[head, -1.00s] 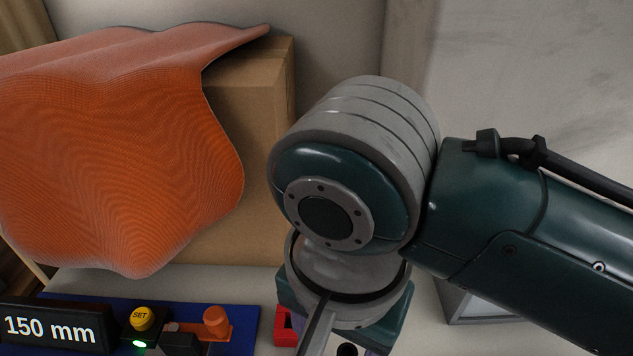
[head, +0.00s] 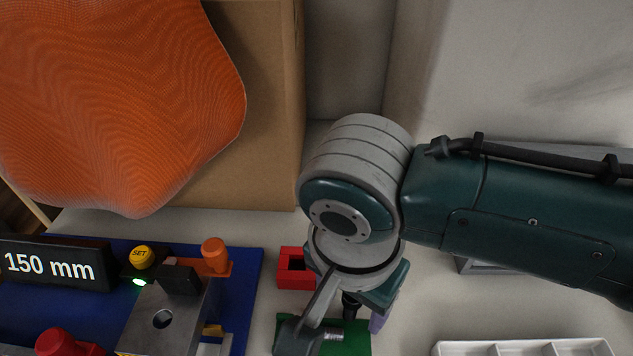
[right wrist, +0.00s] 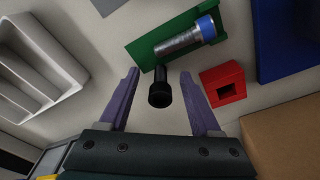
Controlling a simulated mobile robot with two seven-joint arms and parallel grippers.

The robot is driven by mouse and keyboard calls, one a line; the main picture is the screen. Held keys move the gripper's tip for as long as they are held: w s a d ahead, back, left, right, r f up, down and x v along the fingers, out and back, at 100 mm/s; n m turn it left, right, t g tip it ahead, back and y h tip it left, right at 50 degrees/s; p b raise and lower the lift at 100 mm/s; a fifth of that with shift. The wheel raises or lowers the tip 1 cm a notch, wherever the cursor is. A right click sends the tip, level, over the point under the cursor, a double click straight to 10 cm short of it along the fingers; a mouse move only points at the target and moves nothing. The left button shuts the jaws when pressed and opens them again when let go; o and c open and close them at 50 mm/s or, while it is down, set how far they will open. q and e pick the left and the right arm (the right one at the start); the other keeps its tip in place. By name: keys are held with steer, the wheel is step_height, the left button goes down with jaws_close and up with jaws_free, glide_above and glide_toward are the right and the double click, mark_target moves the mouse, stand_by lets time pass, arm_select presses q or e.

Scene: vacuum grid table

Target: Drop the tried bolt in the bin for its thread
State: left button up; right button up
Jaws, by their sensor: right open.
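A silver bolt with a blue end (right wrist: 185,40) lies in a green holder (right wrist: 146,54) in the right wrist view. Part of it also shows in the head view (head: 333,336). My right gripper (right wrist: 160,75) is open, its two purple fingers apart. A black, round-ended piece (right wrist: 159,97) shows between the fingers, touching neither; I cannot tell exactly what it is. A white tray with compartments (right wrist: 70,88) is at the left of the wrist view and at the lower right of the head view (head: 480,346). My left gripper is not in view.
A red block with a square hole (right wrist: 223,92) is beside the green holder. A blue mat (head: 248,290) carries the 150 mm display (head: 55,265), a yellow SET button (head: 142,256) and a metal block (head: 145,325).

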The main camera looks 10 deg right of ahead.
jaws_close()
stand_by(0.4)
